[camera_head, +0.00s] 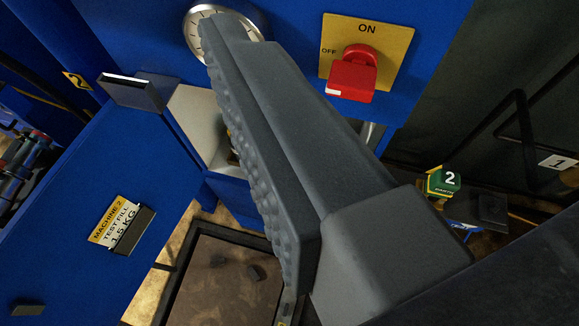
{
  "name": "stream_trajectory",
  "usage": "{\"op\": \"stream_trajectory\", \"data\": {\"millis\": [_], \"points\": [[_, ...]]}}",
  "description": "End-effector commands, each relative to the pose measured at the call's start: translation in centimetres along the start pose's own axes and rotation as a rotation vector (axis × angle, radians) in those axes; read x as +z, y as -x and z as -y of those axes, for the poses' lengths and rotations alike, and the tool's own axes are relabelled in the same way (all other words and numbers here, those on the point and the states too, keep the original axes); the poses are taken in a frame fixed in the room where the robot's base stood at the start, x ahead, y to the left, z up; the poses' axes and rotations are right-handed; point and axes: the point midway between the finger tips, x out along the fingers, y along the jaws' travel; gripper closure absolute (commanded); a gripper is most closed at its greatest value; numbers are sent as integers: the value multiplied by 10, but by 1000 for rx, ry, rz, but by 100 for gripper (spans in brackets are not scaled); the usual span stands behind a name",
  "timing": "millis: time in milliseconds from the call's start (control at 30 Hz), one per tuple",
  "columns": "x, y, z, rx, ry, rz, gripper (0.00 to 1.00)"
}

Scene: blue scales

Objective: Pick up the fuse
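I cannot make out a fuse anywhere in this view. A large dark grey finger of my gripper (255,140) fills the middle, slanting from upper left to lower right. Its knobbly pad faces left and nothing is seen pressed against it. No second finger shows beside the pad. A small brownish patch shows at the finger's edge there, too covered to name.
A red switch (352,75) on a yellow ON/OFF plate and a round dial (193,35) are on the blue wall. A blue panel at left bears a label (115,221). A brown-floored tray (215,275) lies below. A green-and-yellow "2" block (444,181) stands right.

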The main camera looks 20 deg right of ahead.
Motion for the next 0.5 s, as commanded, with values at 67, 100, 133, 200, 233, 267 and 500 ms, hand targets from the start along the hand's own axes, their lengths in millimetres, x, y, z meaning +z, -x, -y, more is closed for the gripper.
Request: {"op": "stream_trajectory", "data": {"millis": [67,100,133,200,233,267,500], "points": [[22,-32,-4,5,-25,17,38],[30,-46,-7,9,-37,16,38],[38,-56,-9,13,-48,18,38],[57,-80,-15,26,-69,26,38],[64,-89,-18,33,-78,25,38],[73,-98,-21,41,-88,28,38],[151,-166,-53,129,-149,54,38]]}}
